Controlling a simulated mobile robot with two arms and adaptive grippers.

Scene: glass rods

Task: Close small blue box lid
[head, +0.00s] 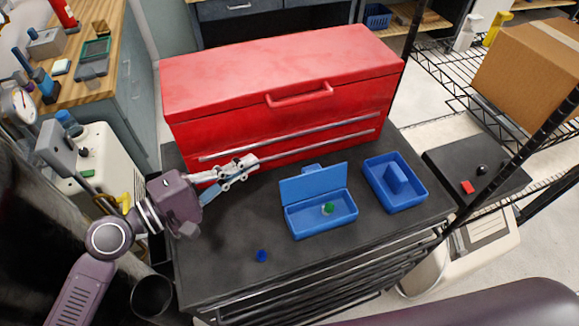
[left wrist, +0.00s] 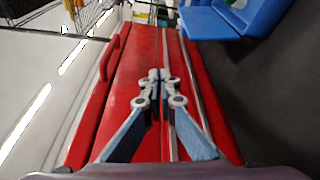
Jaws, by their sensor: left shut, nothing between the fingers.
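The small blue box (head: 320,222) stands on the dark cabinet top with its lid (head: 313,183) raised up along its back side. A small green object (head: 328,208) lies inside. My left gripper (head: 254,160) is shut and empty, to the left of the lid and apart from it, close to the front of the red chest. In the left wrist view, the shut fingertips (left wrist: 160,75) show against the red chest. Blue parts that look like the lid (left wrist: 205,22) and box are at the top right there. My right gripper is not in view.
A large red chest (head: 280,85) with a handle stands behind the box. A second blue tray (head: 422,192) with a blue piece inside is to the right. A small dark blue object (head: 261,256) lies on the black cabinet top (head: 225,270). The front left of the top is mostly clear.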

